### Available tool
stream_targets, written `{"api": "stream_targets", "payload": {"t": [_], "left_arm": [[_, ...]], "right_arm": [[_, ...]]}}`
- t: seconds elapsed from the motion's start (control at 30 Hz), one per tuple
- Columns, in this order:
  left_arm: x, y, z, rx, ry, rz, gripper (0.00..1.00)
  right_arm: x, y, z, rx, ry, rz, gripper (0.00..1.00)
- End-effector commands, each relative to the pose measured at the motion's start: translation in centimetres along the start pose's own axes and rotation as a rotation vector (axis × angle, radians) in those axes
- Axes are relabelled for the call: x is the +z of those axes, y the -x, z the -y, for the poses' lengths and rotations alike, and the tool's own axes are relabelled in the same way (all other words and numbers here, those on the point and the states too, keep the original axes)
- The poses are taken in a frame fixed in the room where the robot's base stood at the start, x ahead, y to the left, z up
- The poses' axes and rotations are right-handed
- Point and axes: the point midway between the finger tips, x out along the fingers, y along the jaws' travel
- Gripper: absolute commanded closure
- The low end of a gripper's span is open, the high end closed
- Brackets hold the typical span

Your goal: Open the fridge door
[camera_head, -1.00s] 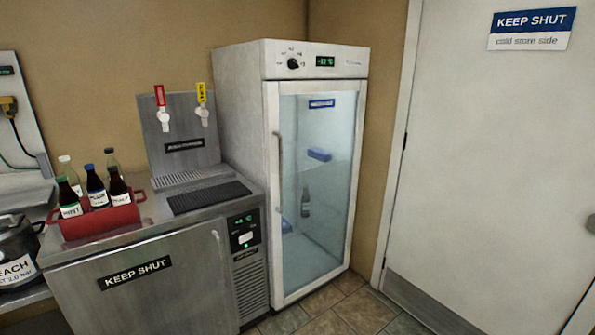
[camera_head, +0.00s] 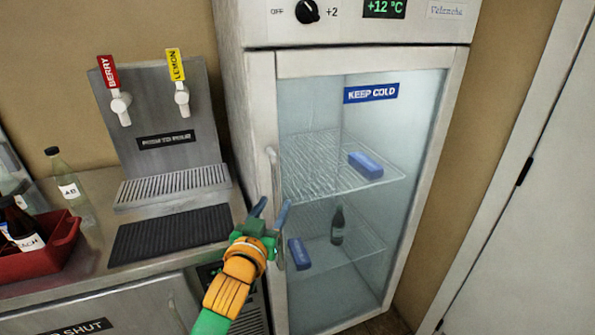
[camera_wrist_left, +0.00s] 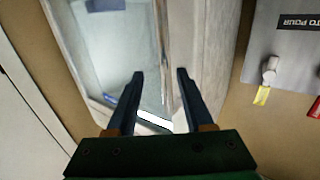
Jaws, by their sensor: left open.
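The fridge (camera_head: 240,60) is a tall white unit with a glass door (camera_head: 312,115) that looks closed. Its vertical bar handle (camera_head: 272,166) is on the door's left edge; its lower part is partly behind my gripper. My left gripper (camera_head: 270,208) is open in front of the handle's lower part, fingers pointing up towards it. In the left wrist view the open gripper (camera_wrist_left: 160,75) has the door edge and handle (camera_wrist_left: 160,35) ahead, roughly between its fingers. I cannot tell whether they touch. My right gripper is not in view.
A steel counter (camera_head: 95,262) with a tap dispenser (camera_head: 160,140) and black drip mat (camera_head: 170,235) stands left of the fridge. A red crate (camera_head: 45,258) with bottles is at the far left. A white room door (camera_head: 530,220) is on the right. Blue packs and a bottle are inside the fridge.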

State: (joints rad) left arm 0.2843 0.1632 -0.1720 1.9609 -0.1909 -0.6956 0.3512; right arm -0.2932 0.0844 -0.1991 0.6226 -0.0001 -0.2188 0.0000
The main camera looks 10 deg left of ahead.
Motion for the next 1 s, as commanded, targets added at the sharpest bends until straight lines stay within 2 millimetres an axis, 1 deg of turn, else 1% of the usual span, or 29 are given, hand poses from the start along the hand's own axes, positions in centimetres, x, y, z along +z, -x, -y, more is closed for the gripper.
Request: {"api": "stream_targets", "payload": {"t": [0.03, 0.1, 0.3, 0.4, 0.5, 0.63, 0.87, 0.9, 0.97, 1.0], "left_arm": [[-0.7, -0.1, 0.0, -0.001, 0.002, -0.013, 0.48], [-0.9, -0.7, 0.0, -0.001, 0.003, -0.017, 0.48], [-0.9, -4.2, 0.0, -0.001, 0.003, -0.014, 0.48], [-0.8, -5.6, 0.0, -0.001, 0.002, -0.013, 0.48], [-0.7, -6.4, 0.0, 0.0, 0.001, -0.013, 0.48], [-0.7, -6.9, 0.0, 0.001, 0.002, -0.014, 0.48], [-0.7, -7.0, 0.0, 0.001, 0.002, -0.013, 0.48], [-0.7, -7.0, 0.0, 0.001, 0.002, -0.013, 0.59], [-0.7, -7.0, 0.0, 0.001, 0.002, -0.013, 0.75], [-0.7, -7.0, 0.0, 0.001, 0.002, -0.013, 0.86]], "right_arm": [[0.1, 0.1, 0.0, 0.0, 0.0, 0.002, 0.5], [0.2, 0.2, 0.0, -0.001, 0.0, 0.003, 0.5], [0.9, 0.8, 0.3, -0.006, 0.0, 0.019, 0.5], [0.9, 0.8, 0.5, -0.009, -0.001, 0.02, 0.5], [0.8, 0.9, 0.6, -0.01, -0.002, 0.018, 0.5], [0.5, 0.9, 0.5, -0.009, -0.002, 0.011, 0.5], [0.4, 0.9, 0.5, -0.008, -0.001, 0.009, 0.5], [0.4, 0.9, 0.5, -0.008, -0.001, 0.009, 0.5], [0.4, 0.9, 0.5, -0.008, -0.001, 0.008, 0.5], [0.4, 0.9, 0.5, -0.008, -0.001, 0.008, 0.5]]}}
